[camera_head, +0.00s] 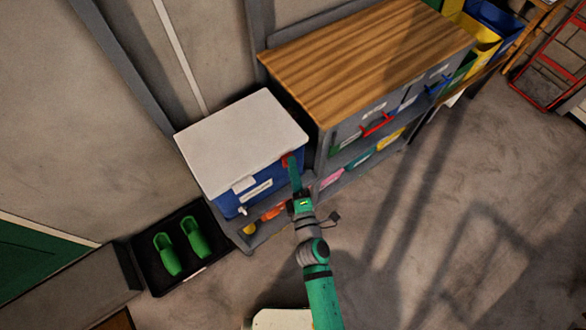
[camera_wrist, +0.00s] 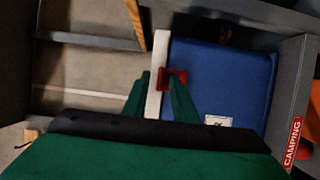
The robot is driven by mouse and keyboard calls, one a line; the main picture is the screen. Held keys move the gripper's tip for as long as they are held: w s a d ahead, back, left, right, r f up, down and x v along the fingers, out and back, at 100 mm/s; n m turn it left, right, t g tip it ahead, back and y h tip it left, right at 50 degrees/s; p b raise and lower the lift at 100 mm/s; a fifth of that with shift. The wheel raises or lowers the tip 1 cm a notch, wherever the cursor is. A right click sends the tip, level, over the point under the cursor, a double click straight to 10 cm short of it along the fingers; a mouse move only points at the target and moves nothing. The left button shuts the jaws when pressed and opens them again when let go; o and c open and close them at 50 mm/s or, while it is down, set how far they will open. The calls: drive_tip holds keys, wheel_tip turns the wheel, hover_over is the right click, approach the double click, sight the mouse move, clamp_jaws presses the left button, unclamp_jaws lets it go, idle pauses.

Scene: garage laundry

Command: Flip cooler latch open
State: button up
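The blue cooler (camera_head: 231,203) has a white lid (camera_head: 240,140) and stands on a low grey shelf; the lid looks closed. Its red latch (camera_head: 286,161) is at the right end, partly hidden behind my green gripper (camera_head: 292,160). In the wrist view the red latch (camera_wrist: 176,73) lies across the edge between the white lid (camera_wrist: 157,75) and the blue body (camera_wrist: 220,80). My gripper (camera_wrist: 161,82) is open, with a gap between its fingers. The right fingertip overlaps the latch in view; contact cannot be told. The left fingertip is over the lid side.
A black tray (camera_head: 203,277) with green shoes (camera_head: 167,255) lies to the left. The concrete floor (camera_head: 440,230) at right is clear.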

clamp_jaws()
